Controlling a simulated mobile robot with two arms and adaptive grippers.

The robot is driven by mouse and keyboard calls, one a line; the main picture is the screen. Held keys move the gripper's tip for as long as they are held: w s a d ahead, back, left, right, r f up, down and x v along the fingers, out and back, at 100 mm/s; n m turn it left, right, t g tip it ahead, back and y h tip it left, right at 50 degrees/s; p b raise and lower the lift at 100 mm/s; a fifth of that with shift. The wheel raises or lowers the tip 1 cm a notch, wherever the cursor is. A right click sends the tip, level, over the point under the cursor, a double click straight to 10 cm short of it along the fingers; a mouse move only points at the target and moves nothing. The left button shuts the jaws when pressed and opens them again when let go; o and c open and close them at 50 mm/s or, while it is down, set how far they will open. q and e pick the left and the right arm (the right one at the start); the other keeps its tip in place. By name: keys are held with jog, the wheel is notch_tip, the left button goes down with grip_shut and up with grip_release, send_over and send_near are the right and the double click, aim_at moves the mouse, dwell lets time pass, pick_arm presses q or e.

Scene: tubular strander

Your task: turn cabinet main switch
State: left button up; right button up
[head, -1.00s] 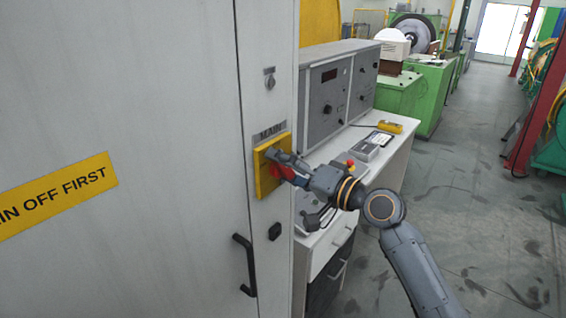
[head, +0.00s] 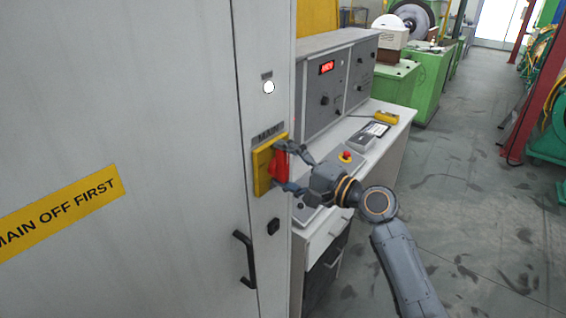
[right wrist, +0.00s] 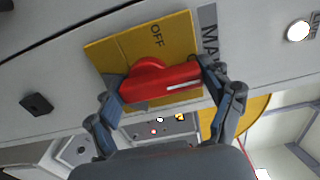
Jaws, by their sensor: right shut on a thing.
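The main switch is a red handle (head: 280,166) on a yellow plate (head: 262,168), on the cabinet's narrow front strip under a "MAIN" label. The handle stands roughly upright in the head view. In the right wrist view the red handle (right wrist: 160,84) carries a white line, and the yellow plate (right wrist: 125,52) reads "OFF". My right gripper (head: 283,168) is shut on the handle, one finger at its upper end and one at its lower end. Both fingers also show in the right wrist view. My left gripper is not in view.
A white lamp (head: 268,87) glows above the switch. A black door handle (head: 245,258) and a small black latch (head: 274,227) sit below. A desk with a grey instrument console (head: 325,100), its red display lit, stands right of the cabinet. The aisle floor at right is clear.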

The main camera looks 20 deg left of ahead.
dwell(0.4)
jog(key=o, duration=1.1)
jog(key=shift+w, duration=0.1)
jog(key=v, duration=1.2)
